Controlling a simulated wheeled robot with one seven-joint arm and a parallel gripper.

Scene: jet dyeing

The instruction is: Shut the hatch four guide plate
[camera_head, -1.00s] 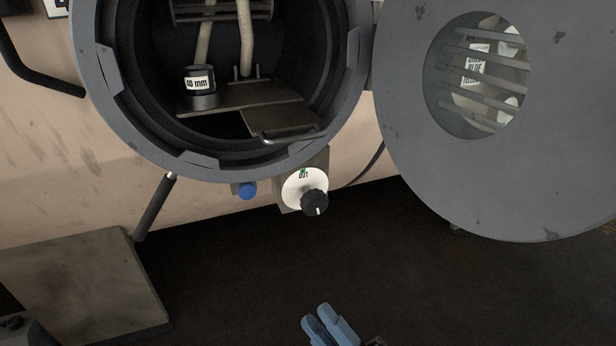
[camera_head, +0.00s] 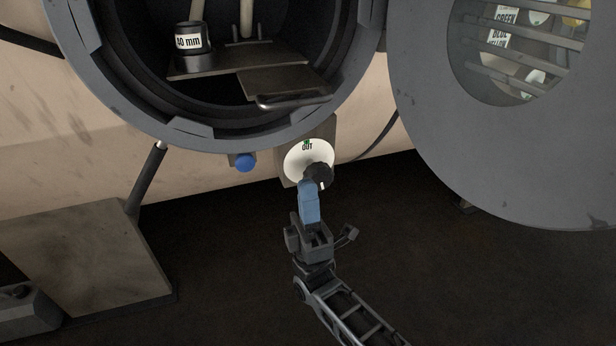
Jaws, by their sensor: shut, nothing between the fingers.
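The hatch is a round dark opening with a thick grey ring (camera_head: 130,112); its round grey door (camera_head: 430,120) is swung open to the right. Inside lies a flat brown plate (camera_head: 200,66) with a hinged-looking flap (camera_head: 285,82) that has a bar handle (camera_head: 293,101) at its front edge. I take this flap to be the guide plate; it lies about level, beside a gap. My gripper (camera_head: 308,186) is shut and empty. Its blue fingers point up, just below the black knob, overlapping the white dial's lower edge in the picture; contact cannot be told.
A white dial (camera_head: 300,158) marked OUT carries a black knob (camera_head: 320,174). A blue button (camera_head: 245,162) sits left of it. A black "40 mm" piece (camera_head: 190,40) stands on the plate. A brown box (camera_head: 85,255) is at lower left. The floor below is clear.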

